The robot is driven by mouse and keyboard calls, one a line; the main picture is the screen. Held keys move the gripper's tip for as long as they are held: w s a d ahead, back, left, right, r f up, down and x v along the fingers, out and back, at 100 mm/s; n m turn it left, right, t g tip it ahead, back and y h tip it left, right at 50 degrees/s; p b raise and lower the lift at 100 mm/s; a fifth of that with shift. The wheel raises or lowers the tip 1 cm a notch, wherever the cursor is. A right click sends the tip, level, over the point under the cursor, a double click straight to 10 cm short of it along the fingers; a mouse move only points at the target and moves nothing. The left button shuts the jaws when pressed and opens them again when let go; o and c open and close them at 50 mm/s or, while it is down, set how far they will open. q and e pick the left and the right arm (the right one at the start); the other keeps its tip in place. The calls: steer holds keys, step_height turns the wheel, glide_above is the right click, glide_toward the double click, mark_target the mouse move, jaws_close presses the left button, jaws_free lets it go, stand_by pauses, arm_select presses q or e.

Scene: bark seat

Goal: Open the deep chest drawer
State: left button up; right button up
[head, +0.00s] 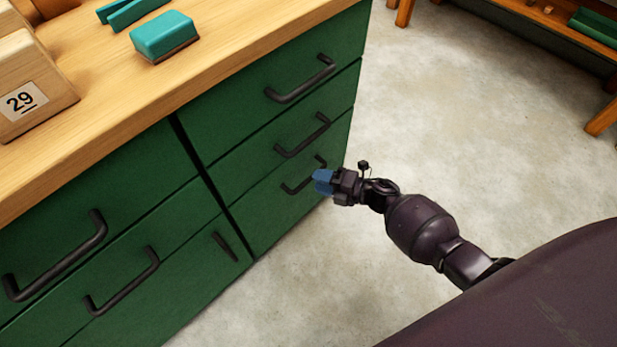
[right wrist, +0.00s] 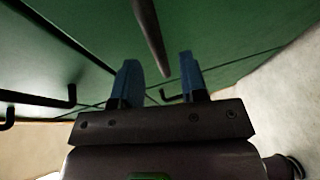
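The green chest (head: 190,160) has two columns of drawers with dark bar handles, and all its drawers look shut. I cannot tell which drawer is the deep one. The low right drawer (head: 280,212) has a handle (head: 291,190) just left of my right gripper (head: 322,181). The blue fingers partly cover that handle's right end. In the right wrist view the gripper (right wrist: 158,78) has its two blue fingers apart, with a dark handle bar (right wrist: 150,35) running toward the gap. I cannot tell whether they touch it. My left gripper is not in view.
Concrete floor (head: 450,110) is clear right of the chest. A wooden bench (head: 540,45) stands at the far right.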

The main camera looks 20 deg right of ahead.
steer(key=shift+b+x, duration=0.3)
steer(key=shift+x, duration=1.5)
jaws_close()
